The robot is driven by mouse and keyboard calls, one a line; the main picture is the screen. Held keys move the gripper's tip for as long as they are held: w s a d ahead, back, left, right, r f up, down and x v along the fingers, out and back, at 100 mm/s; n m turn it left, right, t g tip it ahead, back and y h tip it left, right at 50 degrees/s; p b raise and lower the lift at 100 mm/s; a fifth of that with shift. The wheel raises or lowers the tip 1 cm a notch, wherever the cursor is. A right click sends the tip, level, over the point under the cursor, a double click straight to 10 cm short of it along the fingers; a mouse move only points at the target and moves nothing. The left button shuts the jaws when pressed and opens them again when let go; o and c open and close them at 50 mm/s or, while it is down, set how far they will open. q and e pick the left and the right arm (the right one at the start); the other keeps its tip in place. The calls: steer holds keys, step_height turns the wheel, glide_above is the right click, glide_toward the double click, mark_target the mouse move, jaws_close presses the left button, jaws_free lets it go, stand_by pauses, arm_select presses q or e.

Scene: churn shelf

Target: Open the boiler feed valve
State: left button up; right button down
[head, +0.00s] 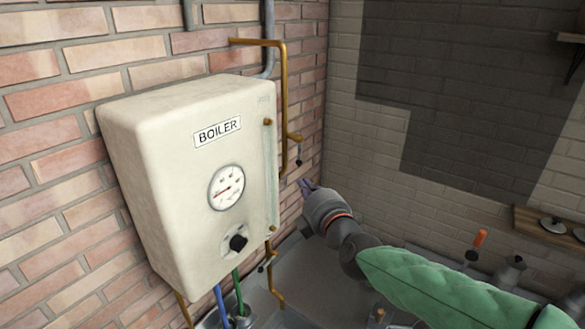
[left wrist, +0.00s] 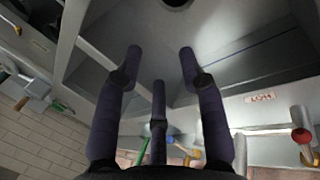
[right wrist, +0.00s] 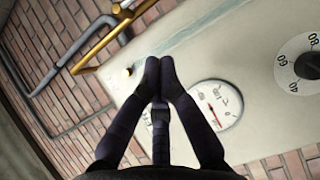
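The cream boiler (head: 190,170) hangs on the brick wall, with a gauge (head: 226,188) and a black knob (head: 238,243) on its front. A brass pipe (head: 284,90) runs down its right side, with a small side fitting (head: 294,137). A lower brass pipe (head: 271,275) has another small fitting. I cannot tell which fitting is the feed valve. My right gripper (head: 305,184) is right of the boiler, below the upper fitting and apart from it. In the right wrist view its fingertips (right wrist: 160,72) meet, with nothing seen between them. My left gripper (left wrist: 160,65) is spread open and empty, outside the head view.
Blue and green hoses (head: 237,290) hang under the boiler. A grey worktop (head: 325,285) lies below my right arm. A wooden shelf (head: 550,228) with lids is at the right. The left wrist view shows a red-ended fitting (left wrist: 301,136) and a small label (left wrist: 262,98).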

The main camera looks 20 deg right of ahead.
glide_toward(300, 161)
steer(key=w+a+r, duration=0.1)
steer(key=w+a, duration=0.4)
steer(key=shift+w+d+b, duration=0.25)
steer(key=shift+w+d, duration=0.3)
steer(key=shift+d, duration=0.3)
steer(key=shift+w+d+b, duration=0.2)
steer(key=shift+w+d, duration=0.4)
steer(key=shift+d, duration=0.3)
steer(key=b, duration=0.1)
steer(key=d+n+b, duration=0.1)
steer(key=b, duration=0.1)
steer(key=shift+w+f+t, duration=0.3)
steer(key=shift+f+t, duration=0.05)
steer(key=shift+t, duration=0.05)
steer(key=shift+r, duration=0.15)
